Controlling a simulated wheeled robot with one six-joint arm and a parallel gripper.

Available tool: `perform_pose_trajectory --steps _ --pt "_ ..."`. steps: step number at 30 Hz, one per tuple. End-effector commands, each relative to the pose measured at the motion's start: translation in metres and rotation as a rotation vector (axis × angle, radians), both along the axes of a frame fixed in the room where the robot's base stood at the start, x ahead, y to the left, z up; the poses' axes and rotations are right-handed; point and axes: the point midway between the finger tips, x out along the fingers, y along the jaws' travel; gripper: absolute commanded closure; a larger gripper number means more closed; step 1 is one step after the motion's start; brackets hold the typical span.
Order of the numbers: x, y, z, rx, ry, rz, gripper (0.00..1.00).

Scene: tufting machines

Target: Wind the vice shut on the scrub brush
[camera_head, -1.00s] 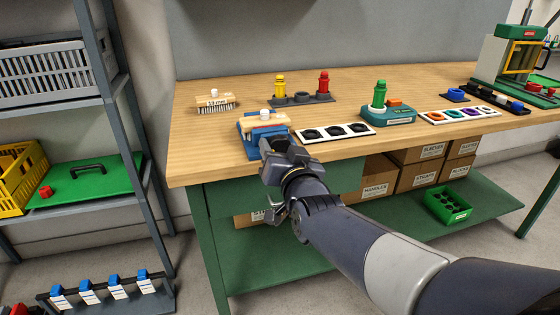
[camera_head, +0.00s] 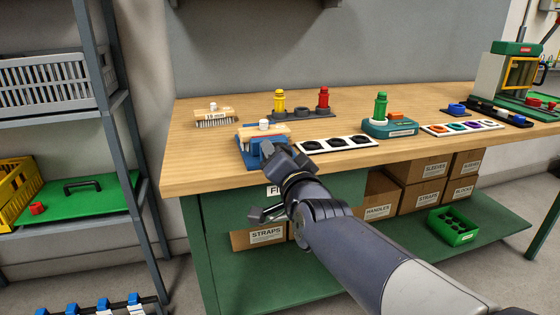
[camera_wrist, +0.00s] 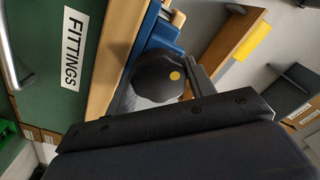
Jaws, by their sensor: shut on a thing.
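The blue vice (camera_head: 252,160) stands at the front left edge of the wooden bench. The scrub brush, a wooden block with a white knob (camera_head: 264,125), sits in the top of the vice; whether both jaws touch it I cannot tell. My gripper (camera_head: 272,152) is at the vice's front, reaching in from the lower right. In the wrist view a dark round knob with a yellow dot (camera_wrist: 158,76) sits at my gripper's fingers (camera_wrist: 188,100), with the blue vice body (camera_wrist: 164,36) behind it. My gripper is shut on this knob. The head view hides the knob behind my gripper.
A second brush (camera_head: 214,117) lies behind the vice, bristles down. A white strip with black round pads (camera_head: 338,144) is close on the right. Yellow (camera_head: 279,101) and red (camera_head: 323,99) bottles stand behind. A grey shelf rack (camera_head: 120,130) is left of the bench.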

Motion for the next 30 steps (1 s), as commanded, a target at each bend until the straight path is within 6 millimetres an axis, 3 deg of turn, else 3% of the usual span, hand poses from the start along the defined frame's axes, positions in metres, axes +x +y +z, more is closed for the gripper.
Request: perform_pose_trajectory --steps 8,9,17,30 --pt "0.0001 0.0001 0.0002 0.000 0.000 0.000 0.71" --pt "0.0001 0.0001 0.0002 0.000 0.000 0.000 0.47" --pt "0.0001 0.0000 -0.0002 -0.001 0.001 0.000 0.27" --pt "0.0001 -0.0004 -0.0023 -0.005 0.005 0.000 0.27"
